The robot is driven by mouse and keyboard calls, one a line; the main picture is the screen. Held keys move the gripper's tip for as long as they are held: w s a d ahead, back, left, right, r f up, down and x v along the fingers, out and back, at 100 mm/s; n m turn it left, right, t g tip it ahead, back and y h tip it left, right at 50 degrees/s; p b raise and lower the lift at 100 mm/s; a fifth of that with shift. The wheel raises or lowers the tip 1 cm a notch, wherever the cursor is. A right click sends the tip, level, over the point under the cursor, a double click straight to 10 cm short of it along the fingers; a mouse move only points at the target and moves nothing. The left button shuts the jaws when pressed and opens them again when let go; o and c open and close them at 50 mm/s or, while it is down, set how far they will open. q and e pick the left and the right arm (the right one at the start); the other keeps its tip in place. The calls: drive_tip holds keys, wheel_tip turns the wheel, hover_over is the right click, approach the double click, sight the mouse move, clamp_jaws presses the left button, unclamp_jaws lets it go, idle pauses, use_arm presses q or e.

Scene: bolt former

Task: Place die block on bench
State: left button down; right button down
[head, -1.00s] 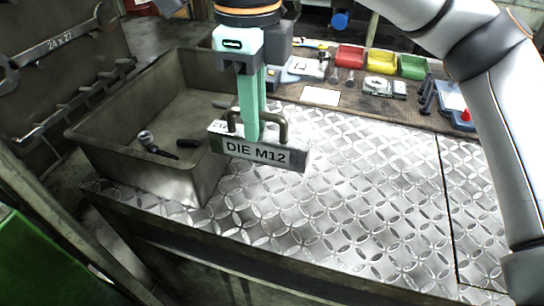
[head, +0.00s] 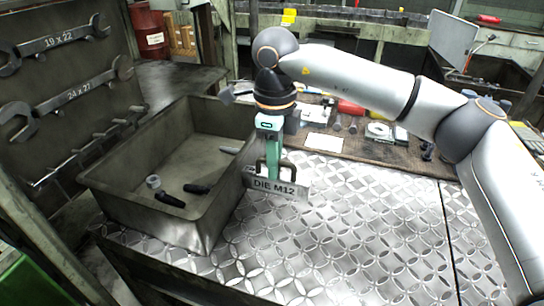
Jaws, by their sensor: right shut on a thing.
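The die block (head: 277,187) is a grey bar labelled "DIE M12" with a dark arched handle on top. My right gripper (head: 272,172) comes down from above with green fingers shut on the handle. The block hangs about level over the bench (head: 330,225), close to the right wall of the metal tray. The bench top is bright metal plate with a ring pattern. I cannot tell whether the block's underside touches the plate. My left gripper is not in view.
A deep metal tray (head: 213,215) stands on the bench's left, with a few small dark tools (head: 170,199) inside. Wrenches (head: 75,92) hang on the left panel. A brown mat (head: 360,147) with small parts lies at the back. The plate's front and right are clear.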

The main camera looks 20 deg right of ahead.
drive_tip(key=shift+w+f, duration=0.1)
drive_tip(key=shift+w, duration=0.1)
drive_tip(key=f, duration=0.2)
drive_tip(key=shift+w+d+f+p, duration=0.2)
drive_tip(key=shift+w+f+p, duration=0.05)
drive_tip(key=shift+f+p, duration=0.15)
drive_tip(key=shift+f, duration=0.45)
drive_tip(key=shift+f, duration=0.1)
drive_tip(key=c, duration=0.9)
unclamp_jaws()
drive_tip(key=shift+f, duration=0.1)
wheel_tip(320, 180, up, 12)
drive_tip(key=shift+s+r+b, duration=0.1)
drive_tip(key=shift+b, duration=0.2)
